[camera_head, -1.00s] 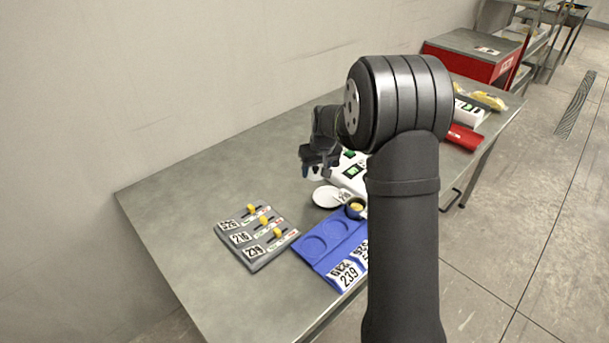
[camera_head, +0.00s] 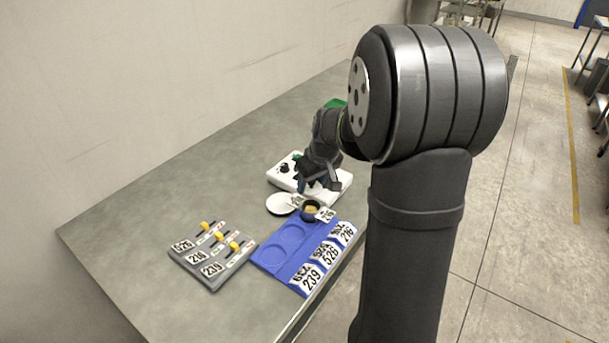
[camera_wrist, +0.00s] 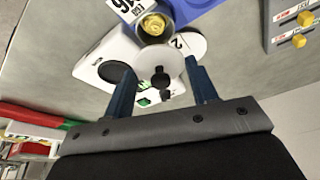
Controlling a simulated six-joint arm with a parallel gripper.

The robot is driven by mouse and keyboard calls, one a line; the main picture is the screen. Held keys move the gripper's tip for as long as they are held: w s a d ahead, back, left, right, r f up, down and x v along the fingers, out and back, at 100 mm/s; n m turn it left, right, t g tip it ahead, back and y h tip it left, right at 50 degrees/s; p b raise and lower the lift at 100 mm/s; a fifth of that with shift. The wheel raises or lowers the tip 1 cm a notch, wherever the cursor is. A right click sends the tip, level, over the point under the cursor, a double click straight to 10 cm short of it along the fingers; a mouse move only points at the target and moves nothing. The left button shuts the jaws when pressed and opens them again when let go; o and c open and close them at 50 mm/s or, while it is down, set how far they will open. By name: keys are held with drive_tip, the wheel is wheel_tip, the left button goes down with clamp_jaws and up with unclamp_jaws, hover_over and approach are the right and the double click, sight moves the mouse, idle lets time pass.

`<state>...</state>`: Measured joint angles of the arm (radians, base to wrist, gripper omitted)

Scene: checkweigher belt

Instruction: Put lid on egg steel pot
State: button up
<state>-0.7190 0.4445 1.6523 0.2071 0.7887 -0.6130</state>
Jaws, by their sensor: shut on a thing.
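My gripper (camera_wrist: 160,70) is shut on a pale round lid (camera_wrist: 150,58) with a dark knob, its blue fingers at opposite sides of the rim. In the head view my gripper (camera_head: 318,186) hangs close behind the pot, and the lid is hard to make out there. The dark round pot (camera_head: 311,211) stands open at the back right of the blue tray, with the yellow egg inside. In the wrist view the pot (camera_wrist: 138,34) and the yellow egg (camera_wrist: 154,24) show just beyond the lid.
A white plate (camera_head: 280,204) lies left of the pot. The blue tray (camera_head: 268,254) has round recesses and number cards. A white scale (camera_head: 280,176) stands behind, under my gripper. A grey slider board (camera_head: 205,275) lies at front left. The table's left is clear.

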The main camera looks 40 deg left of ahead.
drive_tip(key=shift+f, duration=3)
drive_tip(key=shift+f, duration=0.15)
drive_tip(key=o, duration=1.5)
drive_tip(key=shift+r, duration=3.5)
